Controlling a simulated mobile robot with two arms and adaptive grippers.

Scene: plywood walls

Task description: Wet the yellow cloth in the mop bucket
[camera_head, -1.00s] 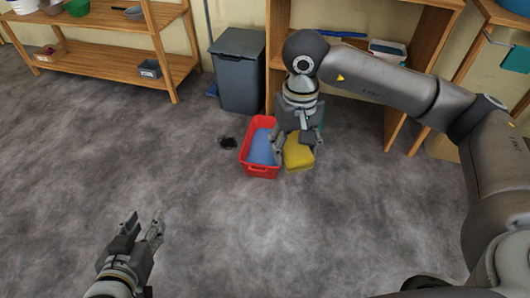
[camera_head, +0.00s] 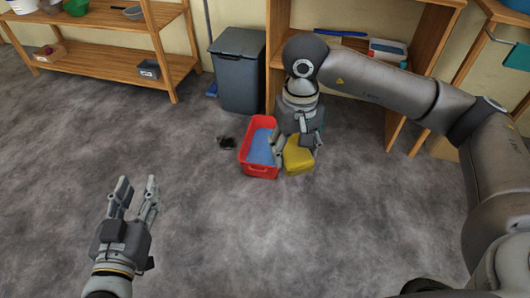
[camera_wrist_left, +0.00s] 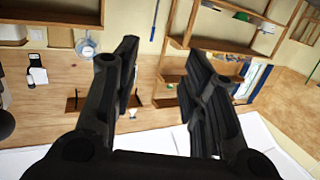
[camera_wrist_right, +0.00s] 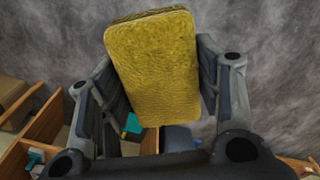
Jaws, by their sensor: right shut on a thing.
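The mop bucket (camera_head: 258,171) is a red, open tub with blue water (camera_head: 259,148) in it, standing on the floor. The yellow cloth (camera_head: 299,157) looks like a thick block just right of the bucket. My right gripper (camera_head: 295,147) comes down from above and is shut on the cloth; its left finger overlaps the bucket's right edge. In the right wrist view the cloth (camera_wrist_right: 155,68) sits between the fingers. I cannot tell whether it touches the floor. My left gripper (camera_head: 136,198) is open and empty over the floor at the lower left.
A grey bin (camera_head: 238,78) stands behind the bucket, beside a wooden shelf unit (camera_head: 278,60). A low wooden shelf (camera_head: 110,58) with bowls is at the upper left. A small dark patch (camera_head: 227,141) lies left of the bucket. The floor (camera_head: 210,230) in front is clear.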

